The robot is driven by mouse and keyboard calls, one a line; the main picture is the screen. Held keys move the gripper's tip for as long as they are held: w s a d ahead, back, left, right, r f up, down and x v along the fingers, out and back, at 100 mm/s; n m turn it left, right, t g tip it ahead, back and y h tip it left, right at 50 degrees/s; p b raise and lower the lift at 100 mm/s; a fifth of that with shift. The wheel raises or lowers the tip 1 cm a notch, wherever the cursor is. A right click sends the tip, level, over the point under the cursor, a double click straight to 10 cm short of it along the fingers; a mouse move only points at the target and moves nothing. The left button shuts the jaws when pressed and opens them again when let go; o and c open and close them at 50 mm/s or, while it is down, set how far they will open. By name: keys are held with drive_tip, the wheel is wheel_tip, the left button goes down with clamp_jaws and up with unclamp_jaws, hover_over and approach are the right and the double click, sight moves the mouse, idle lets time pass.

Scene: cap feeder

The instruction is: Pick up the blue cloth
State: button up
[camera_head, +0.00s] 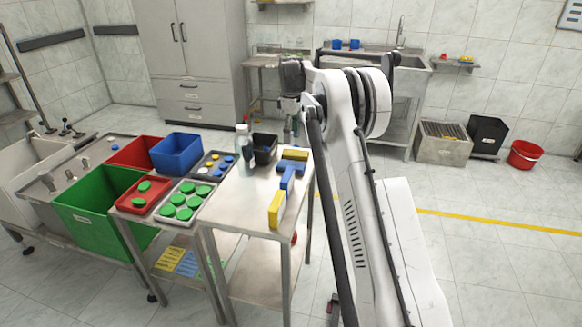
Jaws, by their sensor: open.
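A blue cloth (187,264) lies flat on the lower shelf of the steel table, between a yellow cloth (169,259) and a green one that is partly hidden by a table leg. My gripper (291,78) appears as the dark end of my arm, up in the air, beyond and to the right of the table. It is well apart from the cloth and open. Its fingers cannot be made out clearly, and I see nothing held in it.
A green crate (95,220) stands left. Table legs and top border the shelf.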

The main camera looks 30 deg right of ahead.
sight(291, 164)
wheel_tip(291, 164, down, 14)
drive_tip(key=shift+b, duration=0.3)
idle(0.4)
drive_tip(key=shift+c, duration=0.2)
drive_tip(key=c, duration=1)
drive_tip(key=shift+r, duration=5.1)
drive_tip(key=shift+c, duration=0.2)
